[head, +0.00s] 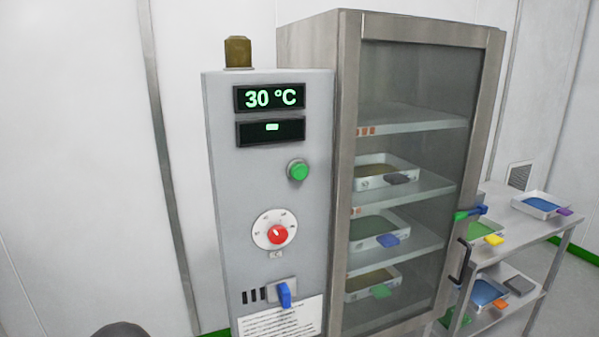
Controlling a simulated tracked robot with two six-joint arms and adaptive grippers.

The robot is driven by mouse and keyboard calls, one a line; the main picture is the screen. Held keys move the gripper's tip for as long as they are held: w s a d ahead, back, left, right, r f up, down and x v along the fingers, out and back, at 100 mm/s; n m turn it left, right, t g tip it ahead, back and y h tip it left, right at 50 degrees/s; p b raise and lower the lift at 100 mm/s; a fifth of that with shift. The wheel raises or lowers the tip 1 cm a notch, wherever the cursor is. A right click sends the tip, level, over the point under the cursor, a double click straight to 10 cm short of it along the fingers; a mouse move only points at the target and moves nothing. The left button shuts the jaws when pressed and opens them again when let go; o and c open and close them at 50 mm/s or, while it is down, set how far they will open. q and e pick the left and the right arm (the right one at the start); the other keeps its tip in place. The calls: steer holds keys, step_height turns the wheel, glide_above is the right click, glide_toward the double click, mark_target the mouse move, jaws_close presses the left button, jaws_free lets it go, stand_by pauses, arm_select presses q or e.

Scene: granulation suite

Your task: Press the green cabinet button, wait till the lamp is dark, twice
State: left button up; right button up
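The green button (298,170) sticks out of the grey control panel (228,200) on the left of the glass-doored cabinet (400,22). Nothing touches the button. The lamp (238,52) on top of the panel is a dull brown-amber and looks unlit. The upper display (269,97) reads 30 °C in green. Neither of my grippers is in view.
Below the button are a red dial (277,234) and a blue lever (285,294). The cabinet door looks closed, with several trays on the shelves behind its glass. A metal cart (555,225) with more trays stands at the right.

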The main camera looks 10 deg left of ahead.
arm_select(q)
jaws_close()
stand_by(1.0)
